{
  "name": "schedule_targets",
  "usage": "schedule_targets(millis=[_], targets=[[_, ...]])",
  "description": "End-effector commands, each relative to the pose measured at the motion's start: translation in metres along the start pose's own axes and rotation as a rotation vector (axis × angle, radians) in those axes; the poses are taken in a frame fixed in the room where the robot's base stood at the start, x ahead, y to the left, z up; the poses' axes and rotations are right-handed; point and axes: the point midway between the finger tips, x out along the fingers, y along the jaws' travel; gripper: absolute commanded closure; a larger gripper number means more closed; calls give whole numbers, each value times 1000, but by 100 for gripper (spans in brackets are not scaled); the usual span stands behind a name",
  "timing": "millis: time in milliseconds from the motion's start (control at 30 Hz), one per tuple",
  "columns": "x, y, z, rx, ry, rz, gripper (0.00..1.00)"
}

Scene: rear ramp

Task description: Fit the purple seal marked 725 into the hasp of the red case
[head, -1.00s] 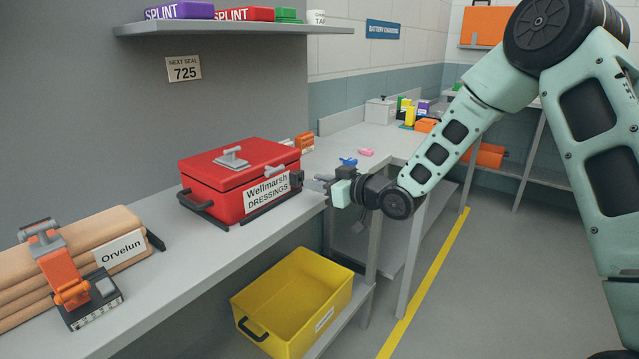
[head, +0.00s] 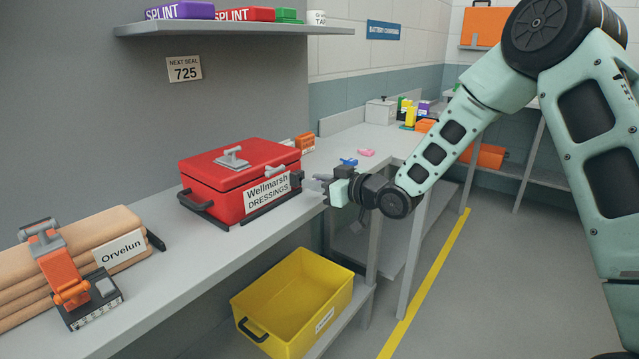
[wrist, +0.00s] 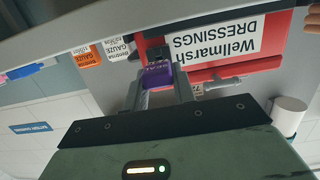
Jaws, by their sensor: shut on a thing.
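The red case (head: 232,191), labelled Wellmarsh DRESSINGS, stands shut on the bench; it also fills part of the wrist view (wrist: 212,74). My gripper (head: 318,183) is at the case's right end. In the wrist view it is shut on a purple seal (wrist: 158,75) between its fingers, close to the case. The seal's number is too small to read, and I cannot tell whether it touches the hasp.
A wall sign (head: 184,69) reads NEXT SEAL 725. A blue piece (head: 348,161) and a pink piece (head: 366,152) lie on the bench behind my gripper. A yellow bin (head: 292,300) sits below. An orange-handled tool (head: 68,280) stands at the left.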

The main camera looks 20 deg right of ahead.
Motion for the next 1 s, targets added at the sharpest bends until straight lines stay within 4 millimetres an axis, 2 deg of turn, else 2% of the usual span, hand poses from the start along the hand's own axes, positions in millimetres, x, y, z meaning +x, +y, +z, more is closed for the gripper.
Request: schedule_targets(millis=[967,1000], targets=[[23,0,-3,1,1,0,95],[24,0,-4,1,1,0,71]])
